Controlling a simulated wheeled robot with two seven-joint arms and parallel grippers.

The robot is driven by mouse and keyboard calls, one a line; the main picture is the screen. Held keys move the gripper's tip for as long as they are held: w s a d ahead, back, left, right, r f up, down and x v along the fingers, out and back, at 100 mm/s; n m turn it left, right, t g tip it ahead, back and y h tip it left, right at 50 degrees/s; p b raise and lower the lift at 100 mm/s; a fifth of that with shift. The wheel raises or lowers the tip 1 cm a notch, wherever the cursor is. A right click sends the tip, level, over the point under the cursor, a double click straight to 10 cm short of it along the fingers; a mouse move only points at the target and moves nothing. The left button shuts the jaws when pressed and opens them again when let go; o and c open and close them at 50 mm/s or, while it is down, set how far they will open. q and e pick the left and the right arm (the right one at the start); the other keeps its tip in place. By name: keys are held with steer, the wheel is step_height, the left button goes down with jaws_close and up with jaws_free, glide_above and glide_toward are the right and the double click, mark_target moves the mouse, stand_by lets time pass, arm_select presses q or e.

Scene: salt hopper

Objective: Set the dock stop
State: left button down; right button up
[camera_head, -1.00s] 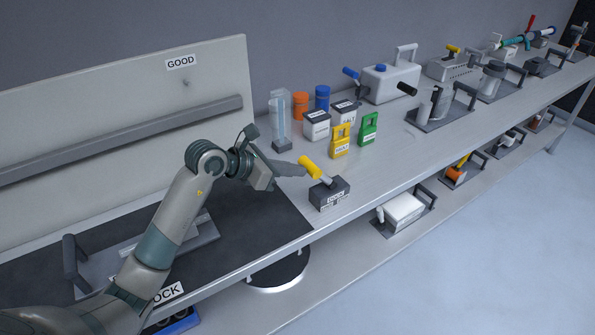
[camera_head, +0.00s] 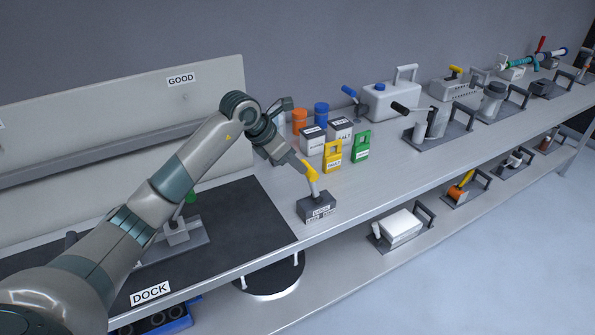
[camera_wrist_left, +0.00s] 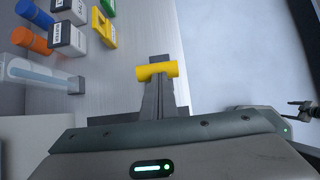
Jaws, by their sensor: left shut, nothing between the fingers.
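The dock stop is a dark grey block (camera_head: 317,207) with a white label and a lever with a yellow handle (camera_head: 310,172). It sits at the front edge of the bench, right of the black mat. The lever stands nearly upright, its top leaning slightly left. My left gripper (camera_head: 304,166) is shut and empty, its fingertips against or right beside the yellow handle. In the left wrist view the yellow handle (camera_wrist_left: 157,70) lies crosswise at the tips of the closed fingers (camera_wrist_left: 160,98). Whether they touch is unclear.
The black mat (camera_head: 240,225) bears a DOCK label and a grey tray behind my arm. Yellow (camera_head: 332,155) and green (camera_head: 361,146) tags and white boxes stand behind the stop. A white jug (camera_head: 390,100) is farther back.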

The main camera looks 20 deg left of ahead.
mark_target(308, 166)
arm_select(q)
steer(key=w+d, duration=0.1)
steer(key=w+d+b, duration=0.1)
steer(key=shift+w+r, duration=0.4)
steer(key=shift+w+d+r+g+y+b, duration=0.2)
steer(key=shift+w+d+g+y+b, duration=0.15)
steer(key=shift+w+d, duration=0.3)
arm_select(e)
step_height(308, 166, down, 7)
steer(key=w+b, duration=0.1)
steer(key=b, duration=0.4)
arm_select(q)
steer(key=w+d+f+b, duration=0.1)
steer(key=w+d+f, duration=0.1)
steer(key=w+d, duration=0.3)
steer(key=w+g, duration=0.1)
steer(key=w, duration=0.1)
steer(key=shift+w+d, duration=0.35)
arm_select(e)
steer(key=shift+t+y, duration=0.3)
steer(key=shift+t, duration=0.3)
steer(key=w, duration=0.1)
steer(key=w+a, duration=0.1)
steer(key=w, duration=0.1)
steer(key=w+a, duration=0.1)
steer(key=w, duration=0.1)
steer(key=shift+a+r, duration=0.1)
steer(key=shift+a, duration=0.1)
arm_select(q)
steer(key=shift+y, duration=0.25)
